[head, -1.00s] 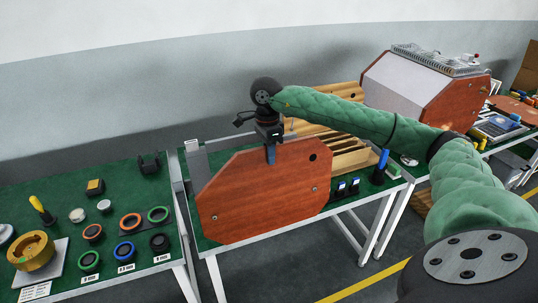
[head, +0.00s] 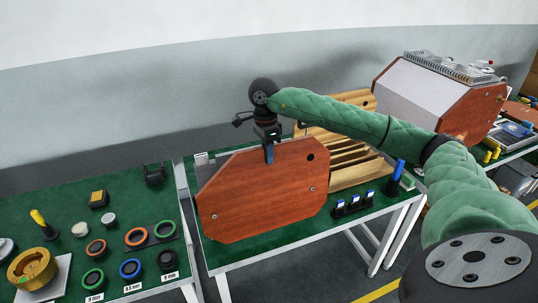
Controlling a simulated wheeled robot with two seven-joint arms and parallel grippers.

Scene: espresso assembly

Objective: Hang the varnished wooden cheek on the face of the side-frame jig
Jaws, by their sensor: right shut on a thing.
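The varnished wooden cheek (head: 262,195) is a reddish-brown eight-sided panel with a dark hole near its upper right and two small metal fittings. It is upright over the green-topped middle table. My right gripper (head: 269,153) is shut on its top edge, pointing down. The cheek hides much of the table behind it, and I cannot tell whether it touches anything there. I cannot make out the side-frame jig's face; a small pale upright part (head: 201,158) shows beyond the cheek's upper left. My left gripper is out of view.
A slotted wooden rack (head: 360,172) stands right behind the cheek. A holder with blue-and-white pieces (head: 353,205) and a blue-handled tool (head: 396,172) stand to the right. The left table (head: 60,200) carries coloured rings and a brass part. A wood-sided machine (head: 425,88) stands at back right.

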